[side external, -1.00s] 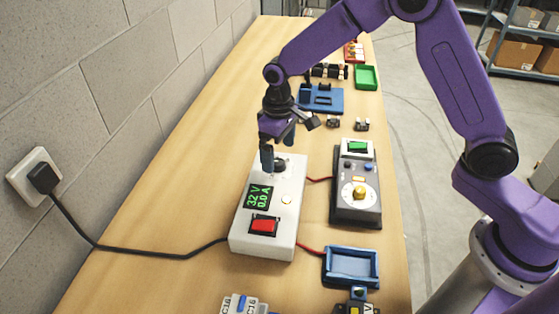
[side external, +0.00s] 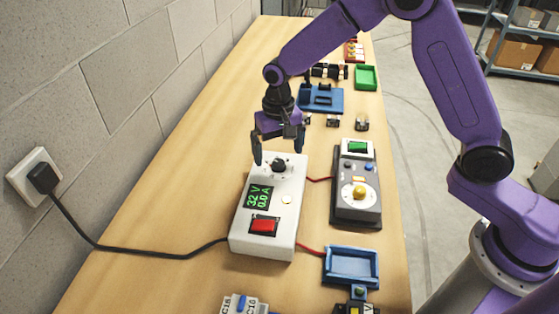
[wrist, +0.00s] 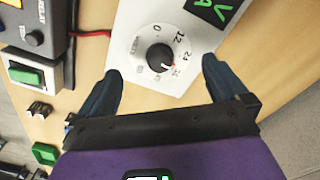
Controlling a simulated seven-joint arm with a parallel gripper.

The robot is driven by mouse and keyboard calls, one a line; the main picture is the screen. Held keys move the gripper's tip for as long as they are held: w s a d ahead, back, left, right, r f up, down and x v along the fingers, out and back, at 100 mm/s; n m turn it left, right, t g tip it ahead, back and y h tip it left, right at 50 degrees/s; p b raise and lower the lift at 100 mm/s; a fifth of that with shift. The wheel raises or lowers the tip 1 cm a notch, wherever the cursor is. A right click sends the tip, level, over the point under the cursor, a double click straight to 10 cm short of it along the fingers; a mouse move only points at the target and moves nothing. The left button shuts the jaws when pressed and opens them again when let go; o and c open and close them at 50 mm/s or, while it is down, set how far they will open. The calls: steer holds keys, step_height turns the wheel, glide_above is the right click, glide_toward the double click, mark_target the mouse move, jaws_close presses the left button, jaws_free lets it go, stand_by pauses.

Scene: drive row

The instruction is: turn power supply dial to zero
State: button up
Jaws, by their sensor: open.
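The power supply is a white box (side external: 286,222) on the bench, with a green display (side external: 258,197) reading about 32 V and 0.0 A and a red switch (side external: 264,226). Its black dial (side external: 278,165) sits at the far end of the top. In the wrist view the dial (wrist: 160,57) has a numbered ring with a 0 mark (wrist: 157,29); its orange pointer is turned well away from 0, toward the high numbers. My gripper (side external: 278,158) is open above the far end of the box, its fingers apart on either side of the dial and not touching it.
A dark grey control unit (side external: 357,213) with a yellow knob stands to the right. A blue tray (side external: 351,265) lies at front right. A black cable runs from the wall socket (side external: 36,178) to the box. Bench left of the box is clear.

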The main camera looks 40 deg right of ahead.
mark_target(279, 165)
steer(key=shift+f, duration=1.15)
steer(key=c, duration=1.6)
steer(key=n, duration=0.9)
steer(key=shift+n, duration=0.4)
steer(key=n, duration=1)
steer(key=o, duration=1.6)
